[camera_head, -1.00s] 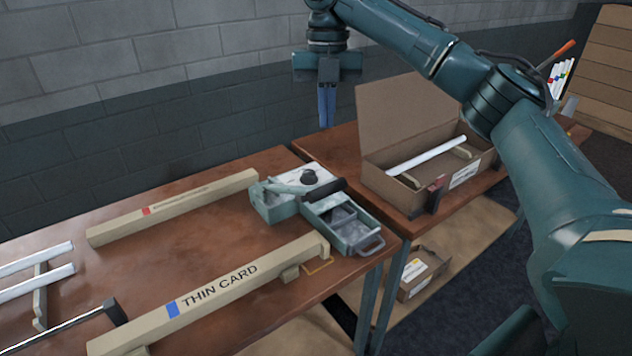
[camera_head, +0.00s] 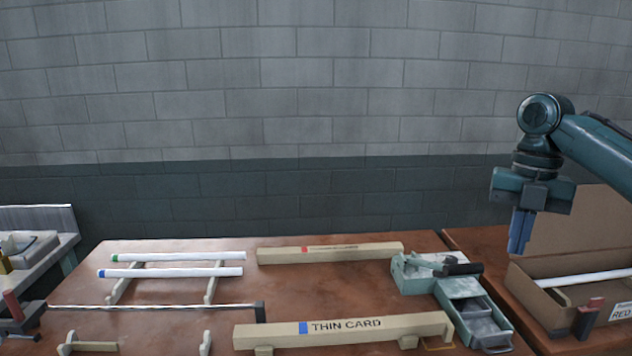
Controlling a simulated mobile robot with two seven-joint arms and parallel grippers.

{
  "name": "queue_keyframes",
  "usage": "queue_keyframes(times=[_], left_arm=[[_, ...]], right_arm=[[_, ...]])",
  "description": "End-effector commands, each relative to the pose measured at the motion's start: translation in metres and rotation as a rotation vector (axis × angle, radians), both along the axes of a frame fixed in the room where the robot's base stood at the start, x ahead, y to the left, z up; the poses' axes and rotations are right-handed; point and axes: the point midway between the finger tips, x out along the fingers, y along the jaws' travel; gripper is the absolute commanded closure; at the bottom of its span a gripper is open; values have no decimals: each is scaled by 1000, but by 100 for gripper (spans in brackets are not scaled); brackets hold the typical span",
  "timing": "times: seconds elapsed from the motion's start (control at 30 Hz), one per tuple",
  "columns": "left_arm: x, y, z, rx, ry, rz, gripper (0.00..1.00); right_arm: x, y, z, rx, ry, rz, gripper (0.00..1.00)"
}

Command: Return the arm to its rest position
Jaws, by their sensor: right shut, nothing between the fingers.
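My right gripper (camera_head: 520,232) hangs from the teal right arm (camera_head: 590,145) at the right of the head view. Its fingers point down and are shut with nothing between them. It is held in the air in front of the wall, left of the open cardboard box (camera_head: 588,240) and above the table tops, touching nothing that I can see. My left arm and gripper are out of view.
Two white tubes (camera_head: 178,257) lie on a rack on the brown table (camera_head: 200,305). Beams, one marked THIN CARD (camera_head: 345,328), and a teal cutting device (camera_head: 450,285) stand right of them. A white tube (camera_head: 585,278) lies in the cardboard box.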

Motion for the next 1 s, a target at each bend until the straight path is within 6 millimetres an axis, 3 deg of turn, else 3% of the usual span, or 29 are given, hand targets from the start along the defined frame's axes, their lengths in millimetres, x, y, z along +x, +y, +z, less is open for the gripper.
queue_keyframes(times=[0.07,0.27,0.53,0.7,0.8,1.0], left_arm=[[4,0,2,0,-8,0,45],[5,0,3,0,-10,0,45],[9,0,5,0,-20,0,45],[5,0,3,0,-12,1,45],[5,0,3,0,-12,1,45],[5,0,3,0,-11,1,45]], right_arm=[[2,4,-9,-2,1,-6,100],[19,41,-80,-5,-43,-126,100],[23,111,-198,84,-120,-364,100],[2,168,-280,234,-152,-612,100],[-17,197,-317,338,-154,-783,100],[-64,233,-372,554,-119,-1172,100]])
